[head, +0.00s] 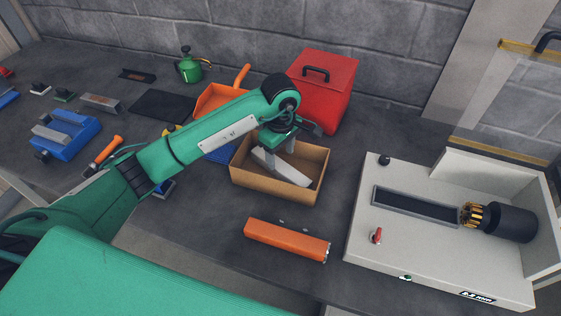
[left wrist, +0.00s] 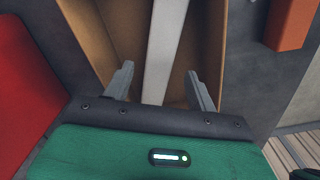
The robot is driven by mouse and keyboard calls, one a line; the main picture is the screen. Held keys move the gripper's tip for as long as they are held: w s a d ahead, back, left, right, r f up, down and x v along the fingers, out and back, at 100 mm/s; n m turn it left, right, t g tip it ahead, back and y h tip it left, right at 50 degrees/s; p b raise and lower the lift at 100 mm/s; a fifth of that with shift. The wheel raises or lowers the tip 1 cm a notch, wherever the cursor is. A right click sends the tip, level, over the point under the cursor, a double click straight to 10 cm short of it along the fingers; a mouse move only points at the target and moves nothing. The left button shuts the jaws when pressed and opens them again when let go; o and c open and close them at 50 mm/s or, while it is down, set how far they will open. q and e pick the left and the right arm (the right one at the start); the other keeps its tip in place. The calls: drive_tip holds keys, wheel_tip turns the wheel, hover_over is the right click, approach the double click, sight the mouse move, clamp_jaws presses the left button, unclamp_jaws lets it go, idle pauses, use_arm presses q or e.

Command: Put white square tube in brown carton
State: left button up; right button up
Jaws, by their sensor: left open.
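The white square tube (head: 284,168) lies slantwise inside the brown carton (head: 276,193), an open box in the middle of the bench in the head view. My left gripper (head: 280,152) is over the carton, pointing down, with its fingers open. In the left wrist view the tube (left wrist: 167,50) runs between the two spread fingers of the left gripper (left wrist: 160,90), with gaps on both sides. The carton's walls (left wrist: 97,45) show around it. My right gripper is not in view.
An orange square tube (head: 286,240) lies in front of the carton. A red lidded box (head: 322,88) and an orange dustpan (head: 215,98) stand behind it. A white machine (head: 425,255) is at right.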

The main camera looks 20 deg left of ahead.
sight(281, 165)
use_arm(q)
wheel_tip(281, 165, up, 8)
drive_tip(key=b, duration=0.1)
drive_tip(key=shift+r+b, duration=0.15)
drive_tip(key=shift+b, duration=0.25)
